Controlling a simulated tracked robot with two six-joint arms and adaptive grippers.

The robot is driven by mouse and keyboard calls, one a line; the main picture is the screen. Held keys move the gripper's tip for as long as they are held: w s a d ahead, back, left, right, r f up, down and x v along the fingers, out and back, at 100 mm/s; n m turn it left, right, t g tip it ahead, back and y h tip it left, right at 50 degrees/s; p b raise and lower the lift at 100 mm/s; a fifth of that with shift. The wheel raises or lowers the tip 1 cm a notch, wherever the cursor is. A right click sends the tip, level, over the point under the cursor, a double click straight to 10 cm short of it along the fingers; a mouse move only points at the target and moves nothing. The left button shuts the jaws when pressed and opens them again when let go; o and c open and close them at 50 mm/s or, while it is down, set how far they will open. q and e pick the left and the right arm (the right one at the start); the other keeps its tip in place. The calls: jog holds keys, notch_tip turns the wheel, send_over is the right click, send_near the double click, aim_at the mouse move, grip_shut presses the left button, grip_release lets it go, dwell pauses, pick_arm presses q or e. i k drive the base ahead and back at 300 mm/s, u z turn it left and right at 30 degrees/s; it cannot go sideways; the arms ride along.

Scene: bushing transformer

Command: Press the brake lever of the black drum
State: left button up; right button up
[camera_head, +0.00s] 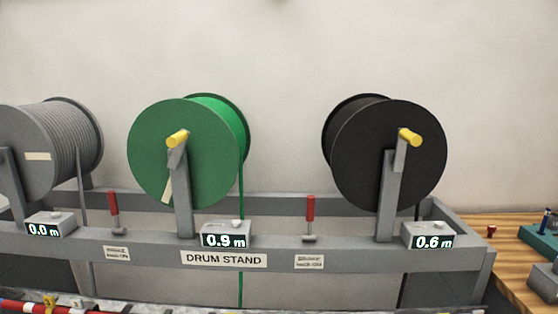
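The black drum (360,158) hangs on the right part of the grey drum stand (460,254), with a yellow crank handle (410,137) on its front. A red-handled lever (310,208) stands upright on the front rail, left of the black drum's post and between it and the green drum. A similar red lever (113,203) stands between the grey and green drums. The small labels below the levers are too blurred to read. Neither of my grippers is in view.
The green drum (170,150) and grey drum (25,165) share the stand. Length displays on the rail read 0.0 m (45,229), 0.9 m (222,241) and 0.6 m (432,242). A wooden table (505,268) is at right. Red and black items (30,305) line the bottom left.

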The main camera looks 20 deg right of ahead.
aim_at(309, 236)
jog(key=z, duration=0.3)
jog(key=i, duration=0.2)
jog(key=u, duration=2.15)
jog(key=k, duration=2.6)
jog(key=z, duration=1.5)
jog(key=i, duration=1)
jog(key=z, duration=0.05)
